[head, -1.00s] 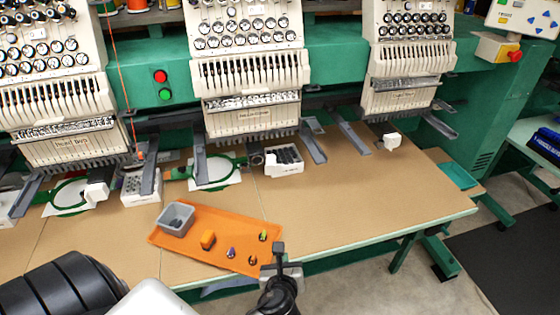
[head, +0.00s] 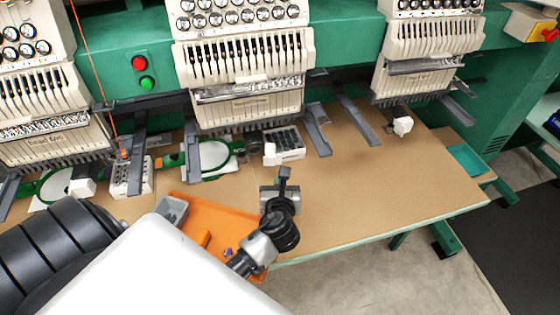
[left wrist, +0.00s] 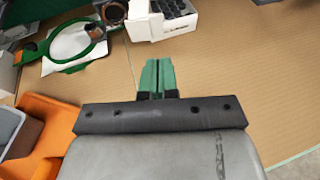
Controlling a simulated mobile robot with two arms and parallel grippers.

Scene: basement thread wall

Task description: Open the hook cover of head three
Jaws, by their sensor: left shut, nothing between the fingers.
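The middle embroidery head (head: 245,75), right of the one labelled head two (head: 45,140), fits head three; its own label is too blurred to read. Below it, a small white block (head: 270,151), which looks like its hook cover, sits between the green hoop and a white bobbin box; it also shows in the left wrist view (left wrist: 142,26). Whether it is open I cannot tell. My left gripper (head: 284,172) is shut and empty, in front of the block and apart from it. Its green fingertips show in the left wrist view (left wrist: 157,66). My right gripper is not in view.
The white box (head: 290,154) with dark bobbins stands right beside the block. A green hoop (head: 185,170) lies left of it. Grey arms (head: 318,135) jut over the table. An orange tray (head: 235,218) with a grey bin (head: 171,212) lies in front. The brown tabletop (head: 360,195) is clear at right.

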